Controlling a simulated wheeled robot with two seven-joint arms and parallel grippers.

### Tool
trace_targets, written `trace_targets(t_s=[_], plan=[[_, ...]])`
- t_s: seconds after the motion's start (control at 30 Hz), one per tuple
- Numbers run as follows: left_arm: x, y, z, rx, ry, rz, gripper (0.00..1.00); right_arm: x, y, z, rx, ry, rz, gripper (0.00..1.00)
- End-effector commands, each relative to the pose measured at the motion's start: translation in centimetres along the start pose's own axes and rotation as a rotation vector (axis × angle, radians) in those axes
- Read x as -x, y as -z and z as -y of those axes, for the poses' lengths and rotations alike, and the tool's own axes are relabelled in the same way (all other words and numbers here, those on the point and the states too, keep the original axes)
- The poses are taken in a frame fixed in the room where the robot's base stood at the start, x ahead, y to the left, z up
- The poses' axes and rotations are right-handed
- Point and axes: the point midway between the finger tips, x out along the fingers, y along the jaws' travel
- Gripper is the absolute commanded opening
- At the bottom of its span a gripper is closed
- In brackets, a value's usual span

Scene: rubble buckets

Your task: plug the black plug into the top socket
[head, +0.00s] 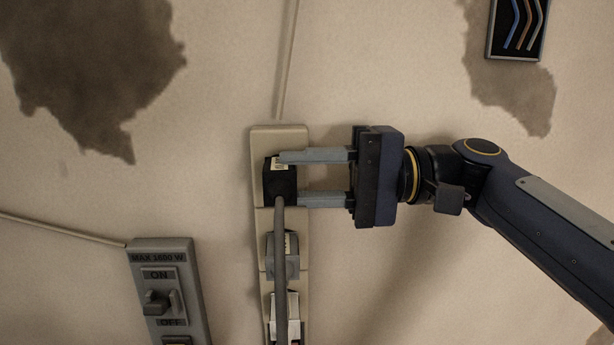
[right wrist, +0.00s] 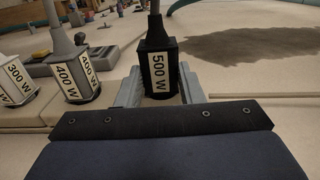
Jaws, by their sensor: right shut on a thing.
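A black plug (head: 279,180) with a grey cord is over the top socket of a beige vertical power strip (head: 259,150) in the head view. My right gripper (head: 290,179) reaches in from the right and is shut on it, one finger at its upper side and one at its lower side. In the right wrist view the plug (right wrist: 159,70) carries a "500 W" label and sits between the fingers. The top socket is hidden behind it, and I cannot tell how far in the plug is. My left gripper is not in view.
Below on the strip are a grey plug (head: 284,262) and a lighter plug (head: 285,312); the grey cord hangs in front of them. A switch box (head: 140,260) marked "MAX 1600 W" with ON and OFF is at lower left. A dark panel (head: 516,28) is at upper right.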

Motion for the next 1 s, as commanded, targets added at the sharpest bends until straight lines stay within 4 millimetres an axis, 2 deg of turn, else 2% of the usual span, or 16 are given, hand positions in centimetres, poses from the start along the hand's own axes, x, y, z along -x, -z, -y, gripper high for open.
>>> trace_targets(t_s=[0.1,0.13,0.3,0.33,0.67,1.0], plan=[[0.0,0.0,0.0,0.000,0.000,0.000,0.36,0.1,0.1,0.0,0.001,0.001,-0.006,0.09],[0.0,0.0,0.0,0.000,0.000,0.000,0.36,0.1,0.1,0.0,0.001,0.001,-0.006,0.35],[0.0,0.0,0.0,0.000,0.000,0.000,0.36,0.1,0.1,0.0,0.001,0.001,-0.005,0.57],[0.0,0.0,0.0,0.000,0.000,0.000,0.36,0.1,0.1,0.0,0.001,0.001,-0.005,0.59],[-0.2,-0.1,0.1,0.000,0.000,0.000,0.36,0.6,0.1,-0.1,0.000,0.001,-0.005,0.59],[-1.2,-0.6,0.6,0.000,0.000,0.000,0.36,6.0,0.1,-0.1,0.001,0.001,-0.008,0.59]])
